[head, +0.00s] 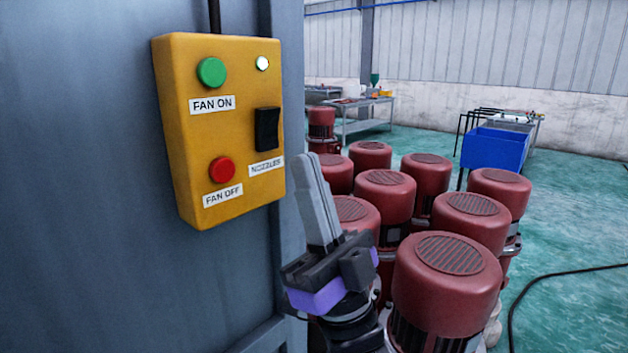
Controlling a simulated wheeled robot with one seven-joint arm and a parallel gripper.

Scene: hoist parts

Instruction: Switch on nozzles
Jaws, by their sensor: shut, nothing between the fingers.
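A yellow control box (238,171) is mounted on a blue-grey panel at the left of the head view. It carries a black rocker switch (267,129) above the label "NOZZLES" (266,166). A green button (211,72) is labelled "FAN ON" and a red button (222,170) is labelled "FAN OFF". A small round lamp (262,63) at the top right of the box looks white and bright. My gripper (317,163) is to the right of the box and points up, its grey fingers shut together and empty. It appears apart from the switch.
Several red motors (447,283) stand close together behind and to the right of my gripper. A blue bin (494,149) and a metal table (362,113) stand farther back. A black cable (545,277) lies on the green floor at the right.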

